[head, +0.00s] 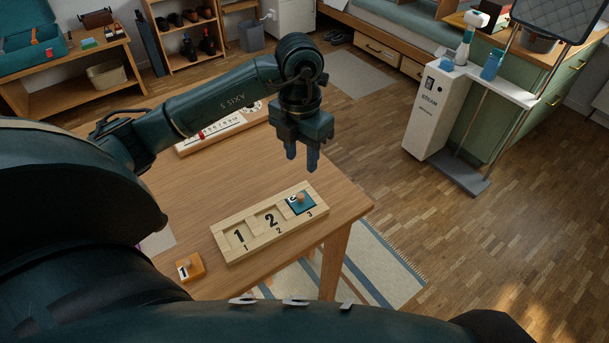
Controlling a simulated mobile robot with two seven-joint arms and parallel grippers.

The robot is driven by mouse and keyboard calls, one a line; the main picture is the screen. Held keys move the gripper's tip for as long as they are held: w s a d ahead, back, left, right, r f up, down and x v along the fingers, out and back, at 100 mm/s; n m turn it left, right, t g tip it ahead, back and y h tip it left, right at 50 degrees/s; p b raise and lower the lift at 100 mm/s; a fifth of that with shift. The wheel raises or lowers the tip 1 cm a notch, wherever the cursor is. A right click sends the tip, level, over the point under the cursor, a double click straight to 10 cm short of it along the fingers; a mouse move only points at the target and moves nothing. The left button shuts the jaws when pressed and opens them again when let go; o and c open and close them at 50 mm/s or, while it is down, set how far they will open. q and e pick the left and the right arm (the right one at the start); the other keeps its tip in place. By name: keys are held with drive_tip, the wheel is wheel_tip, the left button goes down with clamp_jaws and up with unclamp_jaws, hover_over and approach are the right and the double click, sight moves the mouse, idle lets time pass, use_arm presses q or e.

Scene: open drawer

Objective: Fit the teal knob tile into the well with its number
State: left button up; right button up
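The teal knob tile (302,206) with a wooden knob lies at the third well, marked 3, of the pale wooden number board (263,247). A white digit shows partly beside the knob. I cannot tell whether the tile is fully down in the well. The wells marked 1 and 2 show large black digits and hold no tile. My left gripper (302,160) points down above and behind the tile, apart from it, with its two fingers spread and nothing between them. My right gripper is out of view.
An orange knob tile (189,267) marked 1 lies on the wooden table (215,195), left of the board. A pale board with a scale (213,131) lies at the table's back. The table's right edge is close to the number board.

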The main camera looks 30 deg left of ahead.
use_arm(q)
drive_tip(key=s+d+f+m+g+h, duration=0.1)
drive_tip(key=s+d+h, duration=0.25)
drive_tip(key=d, duration=0.35)
drive_tip(key=s+d+f+m+g+h, duration=0.15)
drive_tip(key=d+h, duration=0.25)
drive_tip(key=d, duration=0.4)
drive_tip(key=s+d+r+n+t+h, duration=0.45)
drive_tip(key=d+r+n+h, duration=0.4)
drive_tip(key=h, duration=0.45)
drive_tip(key=w+a+f+n+t+y, duration=0.3)
drive_tip(key=n+t+y, duration=0.2)
drive_tip(key=n+t, duration=0.4)
drive_tip(key=w+a+f+n+t+y, duration=0.35)
drive_tip(key=n+t+y, duration=0.25)
drive_tip(key=n, duration=0.6)
drive_tip(key=s+a+f+n+g+y, duration=0.1)
drive_tip(key=s+f+n+g+y, duration=0.1)
drive_tip(key=s+f+n, duration=0.2)
drive_tip(key=s+a+f+n+g+y, duration=0.2)
drive_tip(key=s+f, duration=0.3)
drive_tip(key=f, duration=0.5)
drive_tip(key=shift+s+a+f+n+g+y, duration=0.15)
drive_tip(key=shift+s+a+n+g+y, duration=0.1)
drive_tip(key=shift+n+g+y, duration=0.5)
